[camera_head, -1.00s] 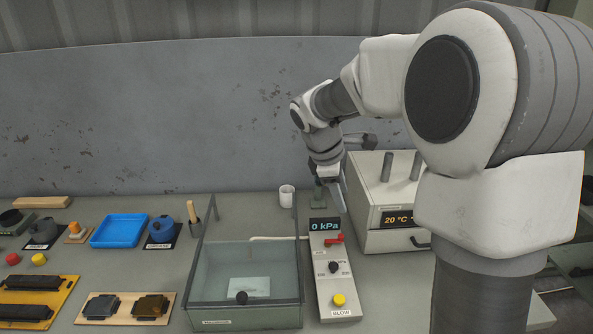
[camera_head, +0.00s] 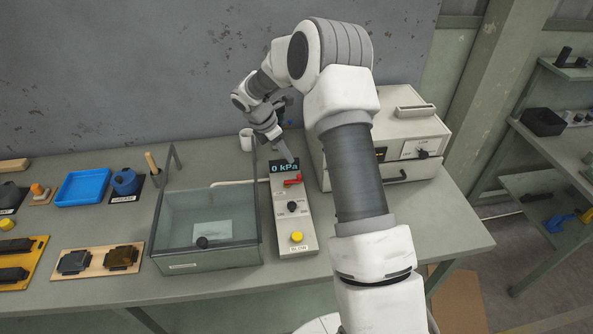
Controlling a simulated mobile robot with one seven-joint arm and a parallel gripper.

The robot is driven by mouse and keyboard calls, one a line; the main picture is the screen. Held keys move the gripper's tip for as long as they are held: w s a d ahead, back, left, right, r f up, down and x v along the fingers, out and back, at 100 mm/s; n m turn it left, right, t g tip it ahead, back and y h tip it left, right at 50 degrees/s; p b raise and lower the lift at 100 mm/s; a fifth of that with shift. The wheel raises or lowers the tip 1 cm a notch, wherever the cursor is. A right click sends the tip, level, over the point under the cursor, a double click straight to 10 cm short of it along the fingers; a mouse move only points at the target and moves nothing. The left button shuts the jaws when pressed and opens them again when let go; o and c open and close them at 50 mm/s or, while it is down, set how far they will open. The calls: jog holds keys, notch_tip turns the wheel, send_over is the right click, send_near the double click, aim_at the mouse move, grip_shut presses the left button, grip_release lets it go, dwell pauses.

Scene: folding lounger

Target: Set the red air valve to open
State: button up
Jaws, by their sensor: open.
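The red air valve (camera_head: 293,180) is a small lever on the upper part of a narrow grey control panel (camera_head: 308,238), just below a display reading "0 kPa" (camera_head: 285,168). The lever lies roughly crosswise on the panel. Below it are a black knob (camera_head: 292,206) and a yellow button (camera_head: 297,237) marked BLOW. My gripper (camera_head: 288,154) is open, tilted downward above the far end of the panel, close behind the display and apart from the valve. Its fingertips are small and partly hard to make out.
A glass-walled tank (camera_head: 205,258) stands left of the panel. A white oven-like box (camera_head: 405,148) stands to the right, partly behind my arm. A white cup (camera_head: 246,139) is behind. A blue tray (camera_head: 84,187) lies further left. Bare table shows right of the panel.

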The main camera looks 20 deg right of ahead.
aim_at(299, 175)
jog(key=p+x, duration=0.1)
jog(key=x, duration=1)
jog(key=shift+w+d+f, duration=0.1)
jog(key=shift+d+f, duration=0.1)
jog(key=shift+f, duration=0.15)
grip_shut()
